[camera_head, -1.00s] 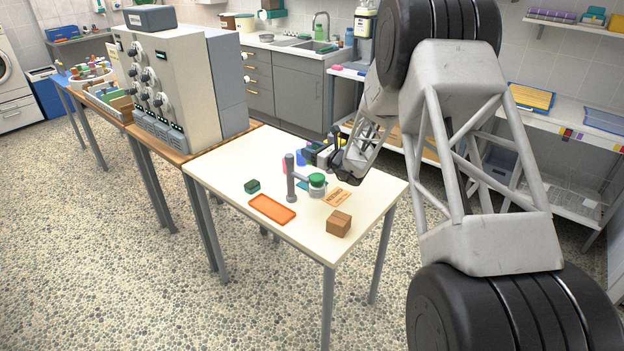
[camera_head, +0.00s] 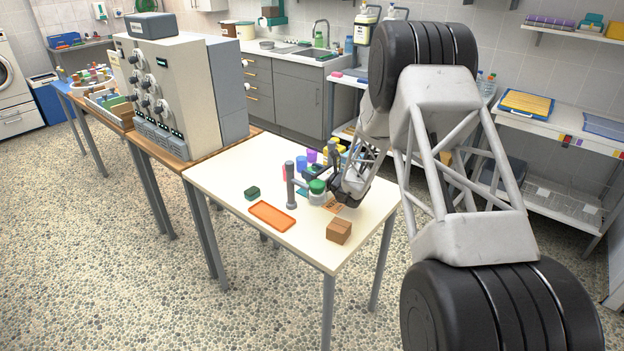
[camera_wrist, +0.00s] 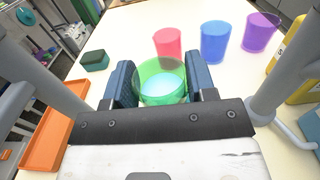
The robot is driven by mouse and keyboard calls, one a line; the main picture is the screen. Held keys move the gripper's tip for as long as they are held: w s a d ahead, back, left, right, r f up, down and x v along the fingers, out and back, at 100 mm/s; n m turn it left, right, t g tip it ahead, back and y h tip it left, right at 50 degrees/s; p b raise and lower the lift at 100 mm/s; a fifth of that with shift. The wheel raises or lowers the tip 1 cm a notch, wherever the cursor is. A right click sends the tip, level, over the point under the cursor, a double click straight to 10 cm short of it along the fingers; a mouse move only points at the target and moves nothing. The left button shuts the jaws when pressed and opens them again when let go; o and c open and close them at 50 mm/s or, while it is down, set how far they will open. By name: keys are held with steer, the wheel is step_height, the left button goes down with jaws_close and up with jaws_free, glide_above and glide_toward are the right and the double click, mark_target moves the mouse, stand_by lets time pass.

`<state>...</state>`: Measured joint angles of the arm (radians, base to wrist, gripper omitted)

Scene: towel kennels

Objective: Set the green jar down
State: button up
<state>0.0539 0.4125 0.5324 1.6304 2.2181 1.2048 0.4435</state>
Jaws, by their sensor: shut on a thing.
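The green jar (camera_wrist: 162,92) is an open-topped, see-through green vessel with a pale inside. It sits between the two blue fingers of my gripper (camera_wrist: 161,74), which is shut on it. In the head view my gripper (camera_head: 336,181) is low over the right part of the white table (camera_head: 225,186). A thing with a green top (camera_head: 317,186) shows just left of it, beside a grey post (camera_head: 290,182); I cannot tell whether it is the held jar. Whether the jar's base touches the table is hidden.
Red (camera_wrist: 168,42), blue (camera_wrist: 215,42) and purple (camera_wrist: 260,32) cups stand beyond the jar. A yellow thing (camera_wrist: 298,68) is at right. A dark green block (camera_head: 252,193), an orange tray (camera_head: 272,215) and a brown box (camera_head: 339,231) lie around. The table's left part is clear.

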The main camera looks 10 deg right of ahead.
steer(key=shift+f, duration=1.35)
steer(key=shift+f, duration=0.2)
steer(key=o, duration=1)
steer(key=shift+c, duration=0.2)
steer(key=shift+v, duration=3.9)
